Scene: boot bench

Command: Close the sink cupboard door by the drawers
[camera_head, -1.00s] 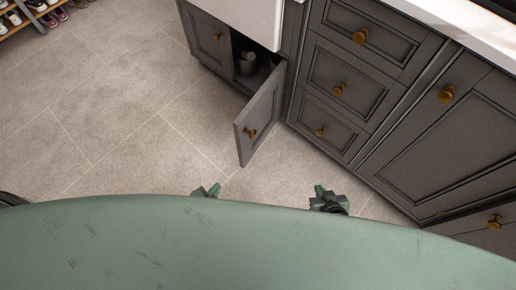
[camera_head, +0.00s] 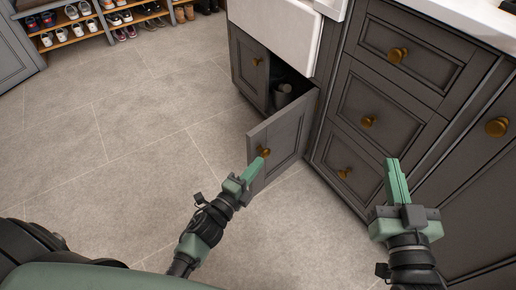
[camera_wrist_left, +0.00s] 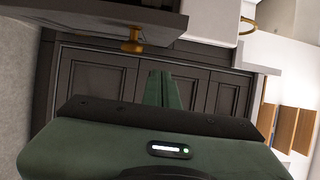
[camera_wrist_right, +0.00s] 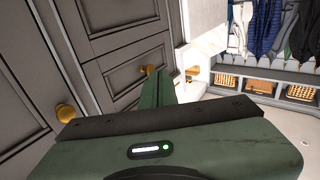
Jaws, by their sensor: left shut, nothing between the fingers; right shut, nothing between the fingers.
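The sink cupboard door by the drawers (camera_head: 290,137) is dark grey and stands open, swung out from the cabinet under the white sink. Its brass knob (camera_head: 264,152) shows near its free edge. My left gripper (camera_head: 256,168) is shut and empty, close to the door's lower free edge; I cannot tell whether it touches. In the left wrist view, a dark panel with a brass knob (camera_wrist_left: 132,41) is above the shut fingers (camera_wrist_left: 162,88). My right gripper (camera_head: 394,170) is shut and empty in front of the drawers. It also shows shut in the right wrist view (camera_wrist_right: 163,88).
A stack of drawers (camera_head: 369,110) with brass knobs stands right of the open door. A grey pot (camera_head: 287,94) is inside the cupboard. The other sink door (camera_head: 249,66) is shut. A shoe rack (camera_head: 95,24) stands far left. The tiled floor (camera_head: 120,130) is clear.

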